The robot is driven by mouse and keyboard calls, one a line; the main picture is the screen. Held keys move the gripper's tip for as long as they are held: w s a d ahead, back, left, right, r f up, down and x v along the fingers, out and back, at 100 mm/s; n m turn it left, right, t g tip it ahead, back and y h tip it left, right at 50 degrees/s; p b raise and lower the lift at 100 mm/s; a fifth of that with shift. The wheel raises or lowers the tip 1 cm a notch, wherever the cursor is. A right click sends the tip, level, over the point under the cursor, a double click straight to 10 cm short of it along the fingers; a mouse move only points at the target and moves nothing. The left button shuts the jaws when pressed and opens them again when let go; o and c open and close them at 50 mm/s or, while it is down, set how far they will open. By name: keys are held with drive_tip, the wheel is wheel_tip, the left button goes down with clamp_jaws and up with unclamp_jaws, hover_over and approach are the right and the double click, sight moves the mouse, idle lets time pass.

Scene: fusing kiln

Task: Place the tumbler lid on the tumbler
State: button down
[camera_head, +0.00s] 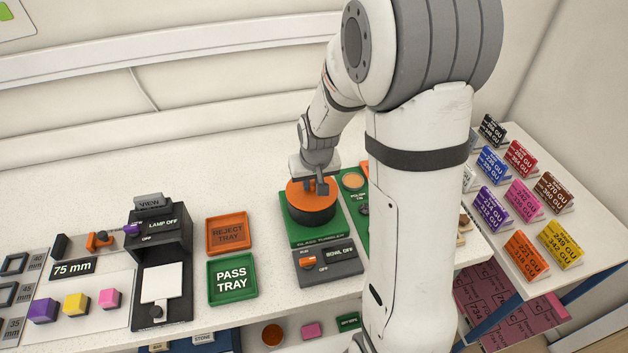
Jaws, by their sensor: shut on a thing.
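The tumbler (312,214) is a dark round drum on a green base labelled "GLASS TUMBLER". The orange tumbler lid (298,198) covers its top and looks roughly level. I cannot tell whether the lid is fully seated or slightly above the rim. My gripper (318,188) points down over the lid's middle and is shut on it. The fingers hide the part they grip.
A control box (330,266) with a "BOWL OFF" label sits in front of the tumbler. An orange reject tray (228,249) and green pass tray (232,295) lie to its left. A lamp viewer (160,250) stands further left.

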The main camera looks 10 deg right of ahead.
sight(314, 196)
drive_tip(key=shift+f+b, duration=0.4)
drive_tip(key=shift+f, duration=0.1)
drive_tip(key=c, duration=1.3)
unclamp_jaws()
drive_tip(key=shift+r, duration=0.1)
drive_tip(key=shift+o, duration=0.2)
drive_tip(key=b+v, duration=0.1)
drive_tip(key=v, duration=0.5)
drive_tip(key=shift+r, duration=0.25)
drive_tip(key=s+r+b, duration=0.1)
drive_tip(key=s+r, duration=0.2)
drive_tip(key=s, duration=0.7)
drive_tip(key=s+r+b, duration=0.1)
drive_tip(key=s+r, duration=0.2)
drive_tip(key=s, duration=0.6)
drive_tip(key=shift+s+d+r, duration=0.25)
drive_tip(key=shift+s, duration=0.1)
